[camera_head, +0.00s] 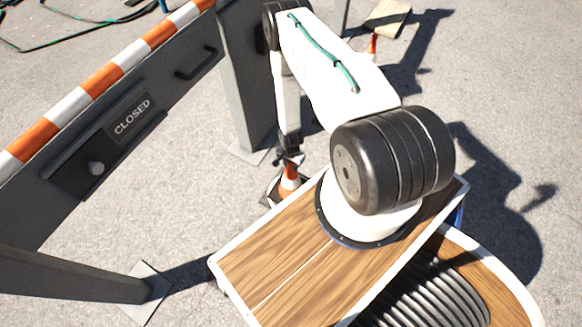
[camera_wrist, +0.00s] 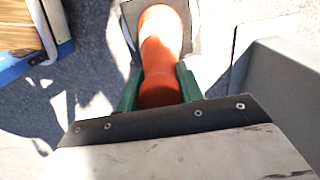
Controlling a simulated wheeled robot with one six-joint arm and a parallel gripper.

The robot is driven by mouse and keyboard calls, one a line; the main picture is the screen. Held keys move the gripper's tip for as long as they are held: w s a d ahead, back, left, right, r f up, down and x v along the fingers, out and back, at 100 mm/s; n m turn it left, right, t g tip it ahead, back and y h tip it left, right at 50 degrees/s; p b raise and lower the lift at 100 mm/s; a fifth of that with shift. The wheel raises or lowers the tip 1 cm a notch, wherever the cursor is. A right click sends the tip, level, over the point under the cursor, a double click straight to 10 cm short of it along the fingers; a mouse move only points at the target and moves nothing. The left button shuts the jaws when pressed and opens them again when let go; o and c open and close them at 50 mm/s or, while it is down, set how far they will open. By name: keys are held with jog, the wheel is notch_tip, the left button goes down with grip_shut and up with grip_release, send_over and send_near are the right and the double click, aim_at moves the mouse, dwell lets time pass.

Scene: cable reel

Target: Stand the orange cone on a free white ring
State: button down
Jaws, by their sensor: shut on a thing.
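An orange cone with a white band (camera_head: 289,180) stands close by the far left edge of my wooden deck in the head view. My gripper (camera_head: 290,160) is above it, pointing down, shut on its top. In the wrist view the orange cone (camera_wrist: 162,45) runs up from between the green fingers of my gripper (camera_wrist: 158,88), with its square base partly cut off at the top. I cannot tell whether the base touches the ground. No white ring can be made out in either view.
A striped barrier with a CLOSED sign (camera_head: 132,117) crosses the left side, and its grey post (camera_head: 245,80) stands near my gripper. Another orange cone (camera_head: 372,44) stands farther back near a wooden board (camera_head: 388,17). Cables (camera_head: 75,25) lie at the far left. Open asphalt lies at the right.

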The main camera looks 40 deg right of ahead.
aim_at(291, 178)
jog(key=shift+f, duration=1.3)
jog(key=c, duration=0.9)
grip_release()
